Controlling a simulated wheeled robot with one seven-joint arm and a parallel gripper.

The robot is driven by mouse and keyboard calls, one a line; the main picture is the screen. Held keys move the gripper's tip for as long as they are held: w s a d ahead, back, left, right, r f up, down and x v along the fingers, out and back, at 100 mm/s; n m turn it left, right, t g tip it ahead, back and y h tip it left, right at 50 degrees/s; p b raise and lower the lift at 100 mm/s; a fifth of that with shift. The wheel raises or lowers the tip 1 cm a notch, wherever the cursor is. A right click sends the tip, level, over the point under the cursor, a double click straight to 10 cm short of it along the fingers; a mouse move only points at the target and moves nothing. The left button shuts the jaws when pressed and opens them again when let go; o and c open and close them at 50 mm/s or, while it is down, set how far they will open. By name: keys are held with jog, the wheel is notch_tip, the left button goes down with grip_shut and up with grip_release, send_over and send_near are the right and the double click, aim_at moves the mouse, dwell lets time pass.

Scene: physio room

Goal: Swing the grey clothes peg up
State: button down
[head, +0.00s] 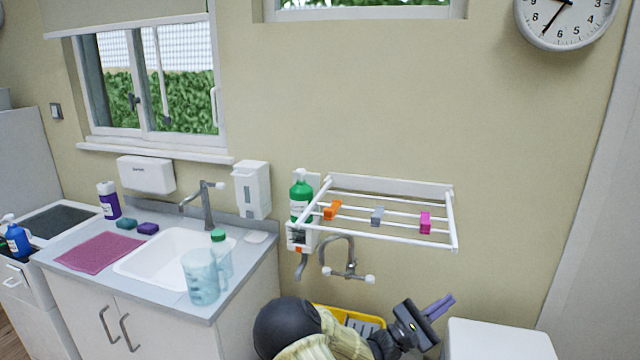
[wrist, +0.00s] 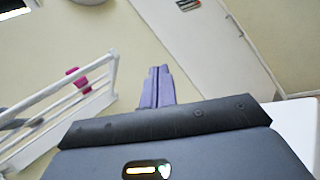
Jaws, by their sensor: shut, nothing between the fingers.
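The grey clothes peg (head: 377,216) sits on a bar of the white wall-mounted drying rack (head: 454,210), between an orange peg (head: 332,210) on its left and a pink peg (head: 425,222) on its right. My gripper (head: 441,304) is below the rack and to the right of the grey peg, well apart from it. Its purple fingers are together with nothing between them, as the wrist view (wrist: 157,86) also shows. In the wrist view the rack (wrist: 103,98) is at the left with the pink peg (wrist: 76,80); a grey shape at the left edge is probably the grey peg.
A wall tap (head: 349,262) projects below the rack. A yellow crate (head: 325,311) is partly hidden behind my arm. A white box-like top (head: 500,340) stands at the lower right. The sink counter (head: 215,308) with a clear jug (head: 202,280) is at the left.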

jog(key=s+d+f+m+g+y+p, duration=0.1)
jog(key=s+f+m+g+y, duration=0.4)
jog(key=s, duration=0.4)
jog(key=s+d+f+m+g+y+p, duration=0.1)
jog(key=s+f+m+g+y, duration=0.1)
jog(key=s+m+g+y, duration=0.55)
jog(key=s+a+r+m+t+y, duration=0.1)
jog(key=a+r+t+y, duration=0.1)
jog(key=a, duration=0.3)
jog(key=s+a+r+m+t+y+p, duration=0.1)
jog(key=s+a+r+t+y, duration=0.1)
jog(key=a+y, duration=0.2)
jog(key=s+a+r+m+t+y, duration=0.1)
jog(key=s+a+r+t+y, duration=0.1)
jog(key=a, duration=0.4)
jog(key=shift+a+t+y+p, duration=0.25)
jog(key=shift+t+y+p, duration=0.1)
jog(key=shift+t+y, duration=0.25)
